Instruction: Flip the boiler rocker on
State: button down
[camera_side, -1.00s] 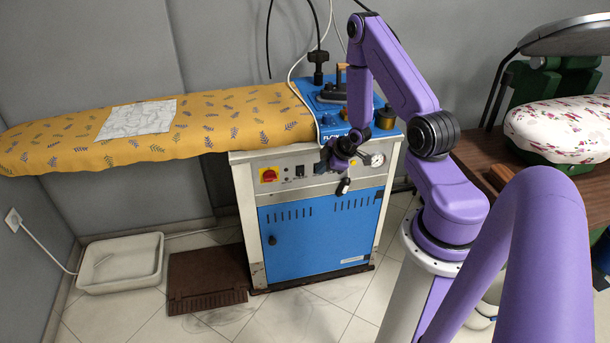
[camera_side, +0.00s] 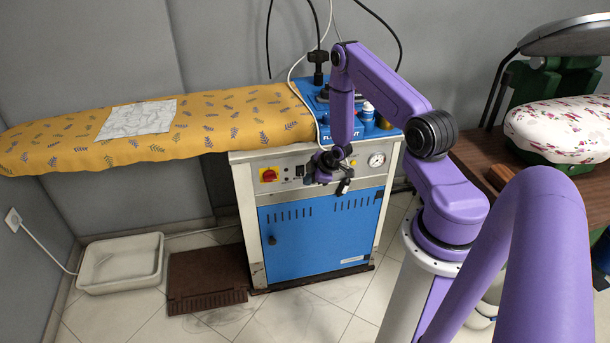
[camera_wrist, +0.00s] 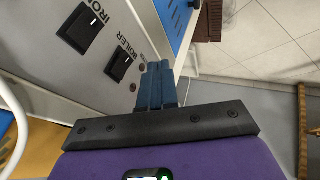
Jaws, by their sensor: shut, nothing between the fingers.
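The boiler rocker (camera_wrist: 121,67) is a black switch with white marks beside the word BOILER, on the grey panel in the wrist view. I cannot tell which way it is tipped. A similar rocker (camera_wrist: 82,28) beside the word IRON is up and left of it. My gripper (camera_wrist: 155,72) is shut and empty, its blue-grey fingers just right of the boiler rocker in the picture. Contact with the panel cannot be made out. In the side view my gripper (camera_side: 309,179) is at the front panel, right of the small dark switches (camera_side: 287,171).
A red knob (camera_side: 269,174) is left of the switches and a gauge (camera_side: 376,160) is right. The blue cabinet door (camera_side: 310,237) is below. An orange padded board (camera_side: 220,118) extends left. Bottles (camera_side: 367,117) stand on top.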

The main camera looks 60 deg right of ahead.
aim_at(299, 176)
jog(key=shift+w+d+f, duration=0.4)
jog(key=shift+w+d, duration=0.35)
jog(key=shift+w, duration=0.15)
jog(key=shift+w+d+f, duration=0.35)
jog(key=shift+w+d, duration=0.35)
jog(key=shift+w, duration=0.15)
jog(key=shift+w+d+f, duration=0.1)
jog(key=shift+w+d, duration=0.05)
jog(key=shift+r, duration=0.8)
